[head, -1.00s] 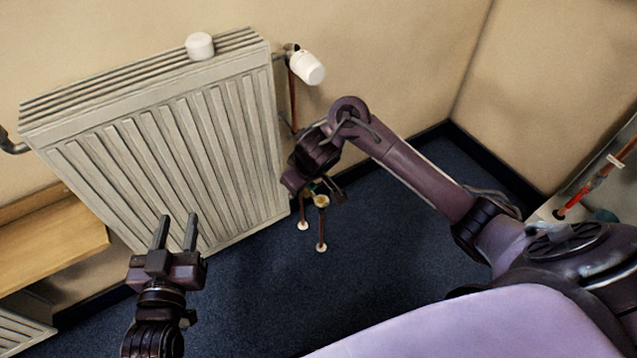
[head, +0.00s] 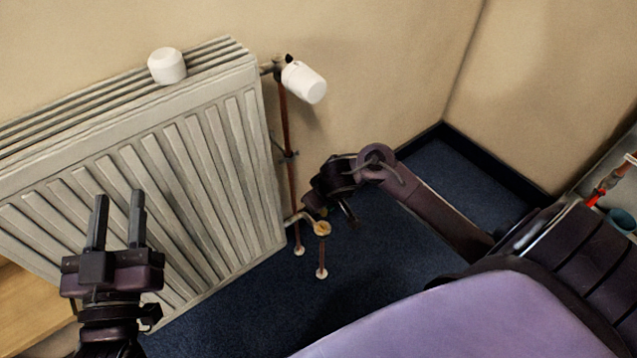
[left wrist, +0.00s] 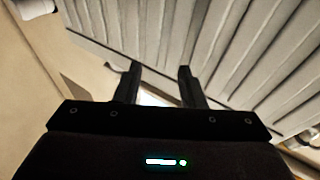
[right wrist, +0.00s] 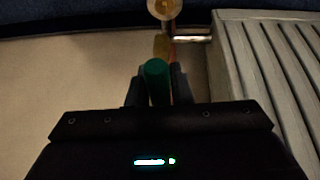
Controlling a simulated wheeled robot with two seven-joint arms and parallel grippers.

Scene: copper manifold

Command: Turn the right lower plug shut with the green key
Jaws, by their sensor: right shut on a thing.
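The radiator (head: 215,170) has a brass valve body (head: 321,228) at its lower right corner, above a copper pipe. In the head view my right gripper (head: 333,205) is just above the valve, toward the wall, and the key is mostly hidden. My left gripper (head: 119,215) is open and empty before the radiator's front.
A white thermostat head (head: 304,82) sticks out at the upper right of the radiator. A white round piece (head: 167,66) sits on its top. A vertical copper pipe (head: 289,155) runs beside the radiator. The blue carpet (head: 385,280) is clear.

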